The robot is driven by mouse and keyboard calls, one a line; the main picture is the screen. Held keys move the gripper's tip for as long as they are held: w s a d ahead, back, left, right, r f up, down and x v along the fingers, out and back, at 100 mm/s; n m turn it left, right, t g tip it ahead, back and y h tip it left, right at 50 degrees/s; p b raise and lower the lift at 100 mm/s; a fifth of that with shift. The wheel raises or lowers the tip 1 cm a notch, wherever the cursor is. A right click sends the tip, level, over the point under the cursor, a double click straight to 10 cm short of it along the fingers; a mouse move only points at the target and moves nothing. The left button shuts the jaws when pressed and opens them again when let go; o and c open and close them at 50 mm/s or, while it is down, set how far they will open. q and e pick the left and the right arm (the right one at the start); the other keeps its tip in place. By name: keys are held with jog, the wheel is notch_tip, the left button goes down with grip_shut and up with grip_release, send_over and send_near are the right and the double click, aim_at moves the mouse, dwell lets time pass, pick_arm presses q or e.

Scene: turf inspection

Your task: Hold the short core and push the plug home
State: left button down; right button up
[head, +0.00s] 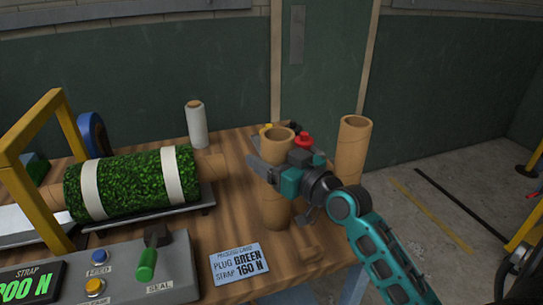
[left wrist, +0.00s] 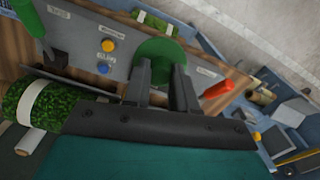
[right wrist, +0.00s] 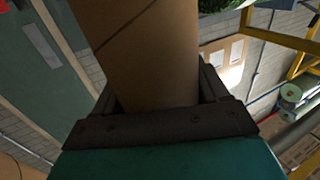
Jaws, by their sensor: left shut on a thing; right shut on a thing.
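A brown cardboard core (head: 277,208) stands upright near the right end of the wooden bench in the head view, its open top showing. My right gripper (head: 270,160) is shut around its upper part; the right wrist view shows the core (right wrist: 150,50) between the fingers. A second brown core (head: 353,150) stands upright behind it, to the right. My left gripper (left wrist: 162,85) is shut on a green round plug (left wrist: 165,55) in the left wrist view. The left gripper and plug do not show in the head view. I cannot tell how far the plug is from the core.
A turf roll (head: 130,183) with white straps lies on a cradle at the left. A grey control panel (head: 180,265) has a green lever and buttons. A card (head: 240,263) reads plug green, strap 160 N. A white roll (head: 196,125) stands behind.

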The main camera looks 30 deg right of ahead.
pick_arm(q)
notch_tip(320, 180, up, 12)
dwell(0.6)
jog(key=shift+f, duration=3.95)
dwell(0.4)
dwell(0.9)
pick_arm(e)
jog(key=o, duration=1.2)
jog(key=shift+o, duration=0.2)
